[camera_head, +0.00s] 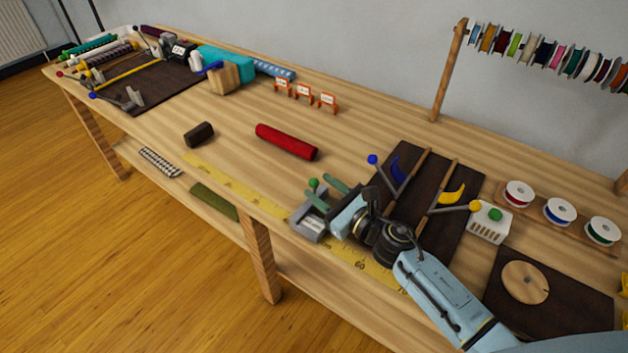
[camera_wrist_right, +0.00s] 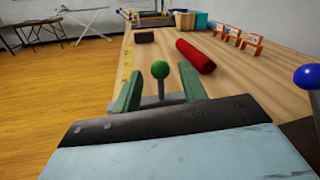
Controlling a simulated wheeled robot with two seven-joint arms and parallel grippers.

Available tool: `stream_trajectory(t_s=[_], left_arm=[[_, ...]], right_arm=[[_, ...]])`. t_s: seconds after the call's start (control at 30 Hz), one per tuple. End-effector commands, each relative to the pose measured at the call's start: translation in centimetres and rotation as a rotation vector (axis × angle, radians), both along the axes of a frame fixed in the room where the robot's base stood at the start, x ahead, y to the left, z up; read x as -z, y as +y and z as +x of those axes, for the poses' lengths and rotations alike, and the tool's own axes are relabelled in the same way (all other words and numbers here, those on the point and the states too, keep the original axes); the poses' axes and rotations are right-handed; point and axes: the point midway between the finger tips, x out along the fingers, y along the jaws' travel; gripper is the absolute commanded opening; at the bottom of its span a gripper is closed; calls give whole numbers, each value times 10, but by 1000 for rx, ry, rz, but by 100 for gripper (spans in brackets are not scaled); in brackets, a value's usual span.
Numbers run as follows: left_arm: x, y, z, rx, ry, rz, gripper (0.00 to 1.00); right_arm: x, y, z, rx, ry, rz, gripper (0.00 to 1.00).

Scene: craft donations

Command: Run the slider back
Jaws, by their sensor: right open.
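A small grey fixture (camera_head: 309,223) sits at the table's front edge and carries a lever with a green ball knob (camera_head: 314,183). I take this for the slider, but its track is mostly hidden. My right gripper (camera_head: 326,192) is open at the fixture. In the right wrist view, the green knob (camera_wrist_right: 160,70) stands upright between the two green fingers (camera_wrist_right: 160,90), with a gap on each side. Part of the grey base (camera_wrist_right: 163,99) shows below it. My left gripper is not in view.
A red roll (camera_head: 287,141) and a dark brown block (camera_head: 199,134) lie on the table. Right of my gripper is a dark board (camera_head: 408,163) with blue-knobbed and yellow-knobbed levers. A white box (camera_head: 488,228) and spools stand farther right. The table's middle is mostly clear.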

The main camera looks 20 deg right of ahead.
Motion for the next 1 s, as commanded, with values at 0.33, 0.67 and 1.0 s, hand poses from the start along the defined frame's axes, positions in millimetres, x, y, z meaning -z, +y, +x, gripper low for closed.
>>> stream_trajectory(t_s=[0.33, 0.67, 1.0], left_arm=[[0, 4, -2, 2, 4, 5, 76], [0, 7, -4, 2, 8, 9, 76], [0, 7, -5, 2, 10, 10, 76]], right_arm=[[0, 14, 28, 0, 0, 1, 42], [0, 14, 28, 0, 0, 1, 33], [0, 14, 28, 0, 0, 1, 0]])
